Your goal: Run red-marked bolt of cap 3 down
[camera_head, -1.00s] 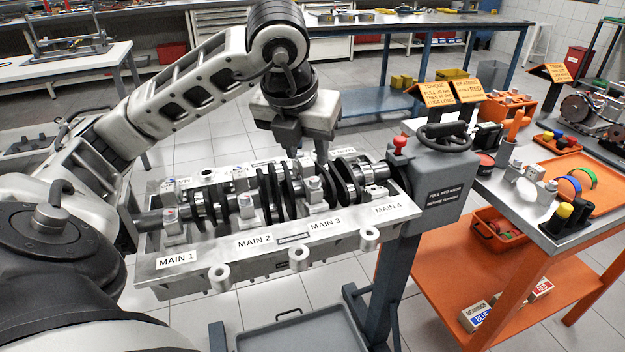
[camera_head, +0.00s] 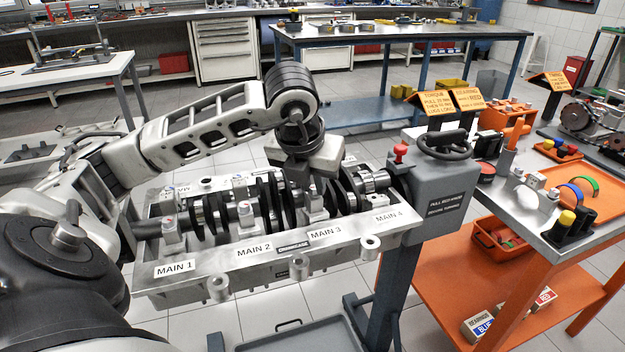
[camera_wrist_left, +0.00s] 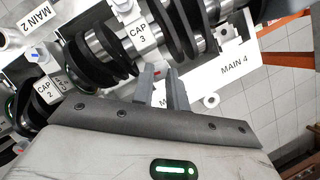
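The crankcase (camera_head: 290,261) holds the crankshaft (camera_head: 206,215) across the stand. Cap 3 (camera_head: 316,213) sits on it behind the MAIN 3 label, and its CAP 3 label (camera_wrist_left: 137,35) shows in the left wrist view. My left gripper (camera_head: 313,186) points down over cap 3. In the left wrist view its fingers (camera_wrist_left: 162,78) are close together with a narrow gap, on the near side of the CAP 3 label. I cannot make out the red-marked bolt at the fingertips, nor whether they grip it. My right gripper is out of view.
Cap 2 (camera_head: 246,218) and cap 1 (camera_head: 172,236) stand to the left along the crankcase. A grey box with a red knob (camera_head: 400,152) stands at its right end. An orange-shelved cart (camera_head: 520,283) with parts is further right.

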